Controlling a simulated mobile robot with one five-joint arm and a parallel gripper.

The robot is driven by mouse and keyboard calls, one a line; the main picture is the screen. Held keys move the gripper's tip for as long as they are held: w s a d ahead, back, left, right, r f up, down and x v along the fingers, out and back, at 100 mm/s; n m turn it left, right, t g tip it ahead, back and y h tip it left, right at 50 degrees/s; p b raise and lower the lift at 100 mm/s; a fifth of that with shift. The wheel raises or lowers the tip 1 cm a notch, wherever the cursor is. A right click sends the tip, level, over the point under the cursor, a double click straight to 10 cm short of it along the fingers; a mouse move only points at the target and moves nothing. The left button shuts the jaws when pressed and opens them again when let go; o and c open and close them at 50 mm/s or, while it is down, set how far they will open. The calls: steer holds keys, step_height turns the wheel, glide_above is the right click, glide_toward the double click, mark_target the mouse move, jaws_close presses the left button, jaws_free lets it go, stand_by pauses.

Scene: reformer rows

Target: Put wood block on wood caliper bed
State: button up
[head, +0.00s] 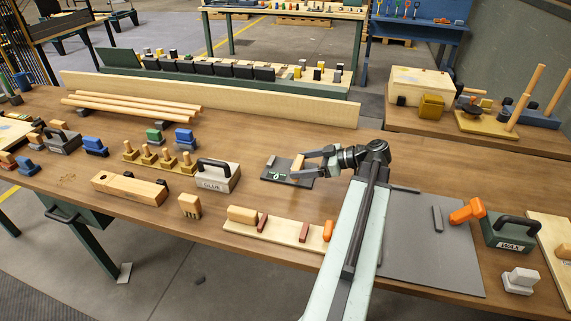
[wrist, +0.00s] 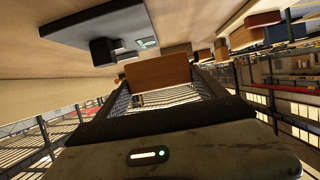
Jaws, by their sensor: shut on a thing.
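The wood block (head: 298,162) is small and light tan. It is between the fingertips of my gripper (head: 308,164), over the right part of the caliper bed in the head view. The caliper bed (head: 292,180) is a dark grey plate with a small green-lit display and an upright jaw at its left. In the wrist view the block (wrist: 158,71) spans between the two fingers of my gripper (wrist: 160,88). The dark plate (wrist: 105,20) and its black jaw part (wrist: 103,51) show beyond it. I cannot tell whether the block touches the plate.
A grey glue box (head: 218,178) with a black handle stands left of the bed. A grey mat (head: 430,245) lies to the right. Long dowels (head: 130,105) lie at the back left. The bench behind the bed is clear.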

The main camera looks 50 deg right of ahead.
glide_above(287, 166)
steer(key=s, duration=0.1)
steer(key=shift+a+f+b, duration=0.15)
steer(key=shift+f+b, duration=0.25)
steer(key=shift+f, duration=0.1)
steer(key=shift+w+d, duration=0.25)
steer(key=shift+w, duration=0.3)
step_height(287, 166, down, 4)
steer(key=b, duration=0.4)
steer(key=shift+s+a, duration=0.1)
steer(key=shift+s, duration=0.05)
steer(key=shift+r, duration=0.2)
steer(key=shift+f, duration=0.1)
steer(key=o, duration=1.3)
steer(key=shift+p, duration=0.3)
steer(key=p+v, duration=0.2)
steer(key=v, duration=0.3)
steer(key=p+v, duration=0.2)
steer(key=v, duration=0.4)
steer(key=shift+s+r, duration=0.15)
steer(key=shift+r, duration=0.2)
steer(key=shift+s, duration=0.3)
